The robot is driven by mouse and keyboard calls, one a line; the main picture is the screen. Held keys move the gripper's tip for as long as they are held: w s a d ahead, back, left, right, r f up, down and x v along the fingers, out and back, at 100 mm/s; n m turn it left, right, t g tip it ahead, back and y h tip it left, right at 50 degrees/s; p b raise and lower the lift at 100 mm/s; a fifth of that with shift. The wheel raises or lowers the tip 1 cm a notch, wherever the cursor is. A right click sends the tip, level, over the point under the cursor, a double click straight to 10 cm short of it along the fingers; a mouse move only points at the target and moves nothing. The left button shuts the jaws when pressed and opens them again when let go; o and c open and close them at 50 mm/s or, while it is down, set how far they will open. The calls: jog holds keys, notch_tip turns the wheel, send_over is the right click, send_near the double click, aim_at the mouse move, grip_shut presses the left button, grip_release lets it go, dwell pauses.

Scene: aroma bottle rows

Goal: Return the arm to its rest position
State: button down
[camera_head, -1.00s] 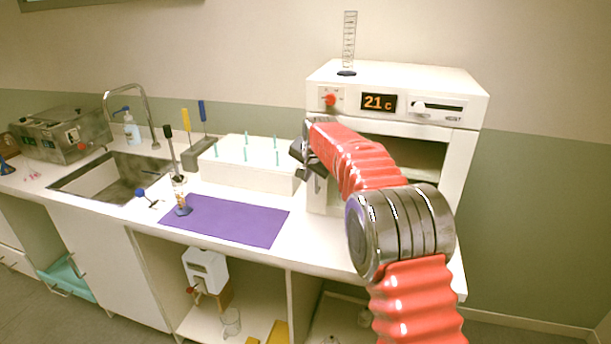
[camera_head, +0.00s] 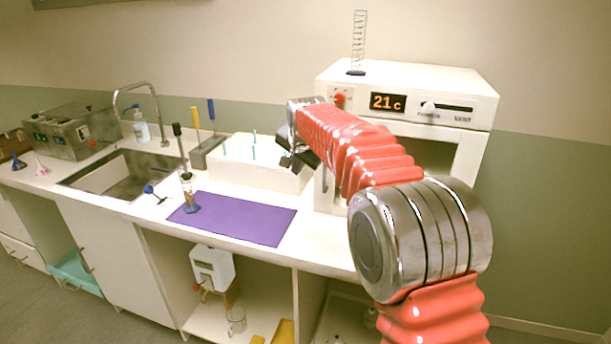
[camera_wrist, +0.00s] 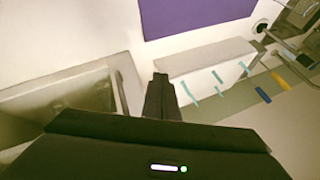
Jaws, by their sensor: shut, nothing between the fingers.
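My gripper (camera_head: 290,160) is at the end of my raised red arm, above the counter and in front of the white peg block (camera_head: 237,172). In the wrist view my gripper's dark fingers (camera_wrist: 162,84) are together with nothing between them. The wrist view also shows the peg block (camera_wrist: 205,62) with its teal pegs just beyond the fingers. My arm crosses in front of the white oven (camera_head: 400,90) and hides part of its front.
A purple mat (camera_head: 245,220) lies on the counter, with a small glass cylinder (camera_head: 187,190) on its left edge. A sink (camera_head: 125,175) is farther left. A tall cylinder (camera_head: 358,45) stands on the oven. The mat's middle is clear.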

jog(key=shift+s+a+r, duration=0.2)
jog(key=shift+a+r, duration=0.05)
jog(key=shift+r, duration=0.15)
jog(key=shift+s+a+r, duration=0.2)
jog(key=shift+r, duration=0.2)
jog(key=shift+n, duration=0.4)
jog(key=s+d+f+n+g, duration=0.2)
jog(key=s+d+f+n, duration=0.2)
jog(key=s+f, duration=0.4)
jog(key=s+d+r, duration=0.1)
jog(key=s+d, duration=0.6)
jog(key=s, duration=0.6)
jog(key=s+d+r+h, duration=0.1)
jog(key=s+d, duration=0.6)
jog(key=s, duration=0.6)
jog(key=s+d+r+n+h, duration=0.1)
jog(key=s+d, duration=0.7)
jog(key=s, duration=0.5)
jog(key=shift+r+t, duration=0.2)
jog(key=shift+t, duration=0.1)
